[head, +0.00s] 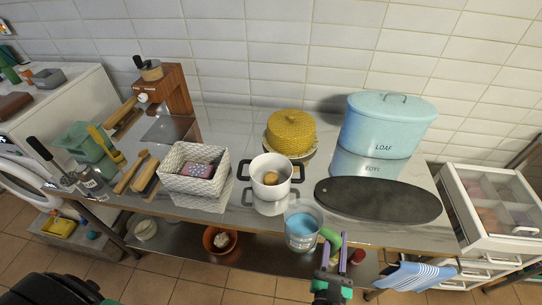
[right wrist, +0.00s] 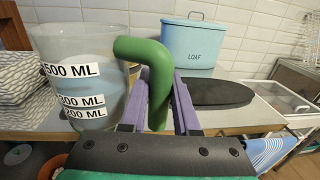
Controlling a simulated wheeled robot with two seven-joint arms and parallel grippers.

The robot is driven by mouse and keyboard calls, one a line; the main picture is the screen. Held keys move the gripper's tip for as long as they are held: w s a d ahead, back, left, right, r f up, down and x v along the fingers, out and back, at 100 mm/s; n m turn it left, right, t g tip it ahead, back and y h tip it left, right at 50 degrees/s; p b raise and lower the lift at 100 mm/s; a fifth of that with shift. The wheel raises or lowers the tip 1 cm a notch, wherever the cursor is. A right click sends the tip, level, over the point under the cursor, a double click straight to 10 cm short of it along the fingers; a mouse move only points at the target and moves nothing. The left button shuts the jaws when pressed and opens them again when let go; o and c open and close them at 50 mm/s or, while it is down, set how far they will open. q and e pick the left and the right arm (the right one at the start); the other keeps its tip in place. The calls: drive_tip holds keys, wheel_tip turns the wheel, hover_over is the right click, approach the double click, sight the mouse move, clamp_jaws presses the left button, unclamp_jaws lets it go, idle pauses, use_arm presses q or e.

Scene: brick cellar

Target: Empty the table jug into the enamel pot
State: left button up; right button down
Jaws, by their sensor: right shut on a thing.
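The table jug (head: 303,241) is clear, with blue liquid inside, a green handle (right wrist: 158,60) and volume marks that read 500 ML at the top in the right wrist view. It looks about upright, at the counter's front edge. My right gripper (head: 328,262) is shut on the green handle, its purple fingers on either side. The white enamel pot (head: 266,190) with dark side handles stands on the counter, behind and left of the jug. A small brownish thing lies inside the pot. My left gripper's fingers do not show.
A white basket (head: 186,182) stands left of the pot. A yellow domed dish (head: 290,131) is behind it. A dark oval board (head: 378,200) lies to the right, before a blue LOAF bin (head: 385,127). A lower shelf holds an orange bowl (head: 212,246).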

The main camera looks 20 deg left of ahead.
drive_tip(key=shift+r, duration=0.7)
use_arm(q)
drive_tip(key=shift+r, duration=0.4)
use_arm(e)
drive_tip(key=shift+f, duration=0.25)
